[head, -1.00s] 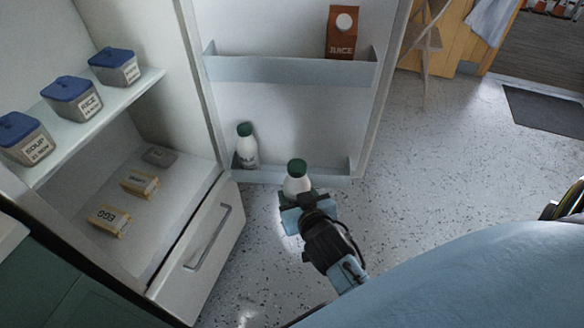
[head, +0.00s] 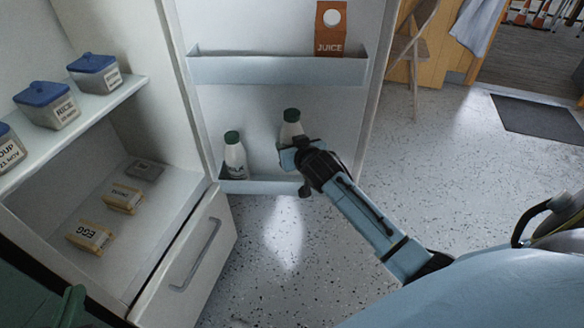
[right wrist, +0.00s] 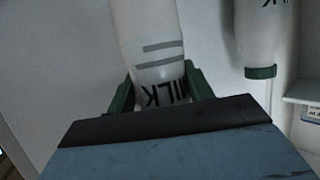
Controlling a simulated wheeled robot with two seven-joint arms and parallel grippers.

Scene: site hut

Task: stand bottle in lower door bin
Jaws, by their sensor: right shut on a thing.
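A white milk bottle (head: 292,130) with a green cap is held by my right gripper (head: 297,155), which is shut on it. The bottle is roughly upright above the right part of the lower door bin (head: 265,187). Its lower part is hidden by the gripper. The right wrist view shows the held bottle (right wrist: 148,45), its MILK label between the fingers. A second milk bottle (head: 235,160) stands in the bin's left end and also shows in the right wrist view (right wrist: 262,35). A green tip at the lower left may be my left gripper (head: 70,305); its jaw state is unclear.
The upper door bin (head: 260,71) holds a juice carton (head: 330,28) above the held bottle. Blue-lidded boxes stand on the fridge shelf (head: 95,108). A drawer (head: 195,255) juts out at the lower left. The floor (head: 290,270) in front of the door is clear.

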